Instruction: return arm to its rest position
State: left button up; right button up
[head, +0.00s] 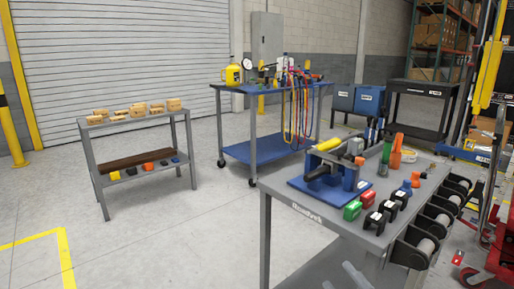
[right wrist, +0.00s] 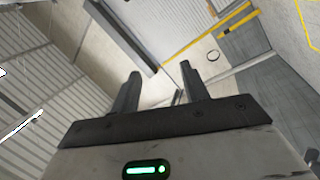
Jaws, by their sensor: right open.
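My right gripper (right wrist: 158,70) is seen from its own wrist camera. Its two dark fingers stand apart with nothing between them. Beyond the fingers are only wall, ceiling and floor surfaces at a tilt, with no object near the fingertips. In the head view, small pale shapes show at the bottom edge in front of the workbench, too cut off to read clearly. My left gripper does not show in either view. A fixture with a yellow handle (head: 328,145) stands on a blue plate (head: 308,189) on the grey workbench (head: 345,223).
On the workbench are green and red blocks (head: 352,210), black blocks (head: 374,222), an orange tool (head: 396,152) and spools along the right edge (head: 418,246). A blue cart (head: 262,149) and a small shelf table (head: 140,127) stand behind. Floor at left is clear.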

jog(key=s+a+f+m+g+h, duration=0.25)
jog(key=s+f+m+g, duration=0.2)
jog(key=s+m, duration=0.4)
jog(key=s+a+f+m+g+h, duration=0.2)
jog(key=s+f+m+g+h, duration=0.1)
jog(key=s+f+m, duration=0.5)
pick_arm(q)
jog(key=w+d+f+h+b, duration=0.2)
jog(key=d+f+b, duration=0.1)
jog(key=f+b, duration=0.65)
pick_arm(e)
jog(key=w+a+f+n+y+b, duration=0.1)
jog(key=a+f+n+y, duration=0.15)
jog(key=f, duration=0.25)
pick_arm(q)
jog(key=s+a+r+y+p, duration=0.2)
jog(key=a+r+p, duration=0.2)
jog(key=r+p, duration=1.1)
jog(key=p, duration=0.6)
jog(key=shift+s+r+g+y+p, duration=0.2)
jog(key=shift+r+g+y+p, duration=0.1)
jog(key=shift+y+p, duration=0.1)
pick_arm(e)
jog(key=s+d+r+h, duration=0.2)
jog(key=d+r+h, duration=0.1)
jog(key=r, duration=1.1)
jog(key=shift+d+m, duration=0.35)
jog(key=shift+m, duration=0.05)
